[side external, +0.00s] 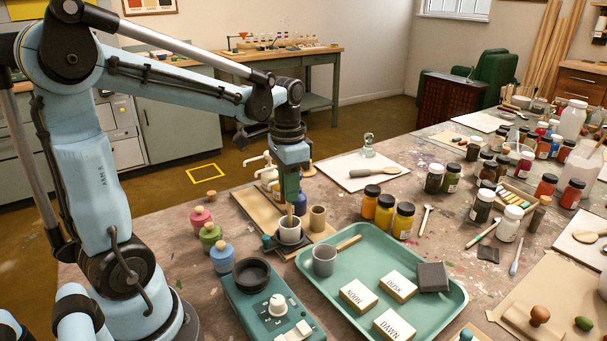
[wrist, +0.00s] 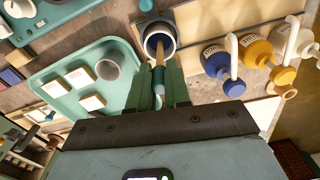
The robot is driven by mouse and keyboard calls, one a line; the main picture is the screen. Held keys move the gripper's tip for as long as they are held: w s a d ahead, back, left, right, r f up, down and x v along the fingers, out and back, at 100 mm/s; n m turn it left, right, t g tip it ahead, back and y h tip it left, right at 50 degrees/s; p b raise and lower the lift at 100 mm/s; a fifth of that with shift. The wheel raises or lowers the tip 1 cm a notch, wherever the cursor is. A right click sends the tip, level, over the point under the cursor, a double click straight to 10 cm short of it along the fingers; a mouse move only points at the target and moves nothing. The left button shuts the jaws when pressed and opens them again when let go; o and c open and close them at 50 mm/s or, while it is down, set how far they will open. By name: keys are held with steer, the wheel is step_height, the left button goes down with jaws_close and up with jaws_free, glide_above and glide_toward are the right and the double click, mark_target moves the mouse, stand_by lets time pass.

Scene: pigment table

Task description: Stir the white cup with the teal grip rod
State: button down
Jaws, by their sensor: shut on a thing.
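The white cup (side external: 289,232) stands upright on a dark mat or saucer (side external: 286,251) beneath my gripper (side external: 291,203). In the wrist view, the cup (wrist: 147,39) shows a dark inside. My gripper (wrist: 159,84) is shut on the teal grip rod (wrist: 159,78), with the teal part between the green fingers. The rod's wooden shaft (wrist: 160,48) reaches into the mouth of the cup. Its lower end is hidden in the cup, so I cannot tell whether it touches the bottom.
A green tray (side external: 441,316) holds a grey cup (side external: 324,261) and labelled blocks. A teal device (side external: 262,309) stands in front. Pink, green and blue bottles (side external: 211,236) stand left; pump bottles (side external: 268,172) stand behind.

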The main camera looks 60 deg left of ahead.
steer(key=shift+r, duration=1.9)
steer(key=shift+r, duration=2.5)
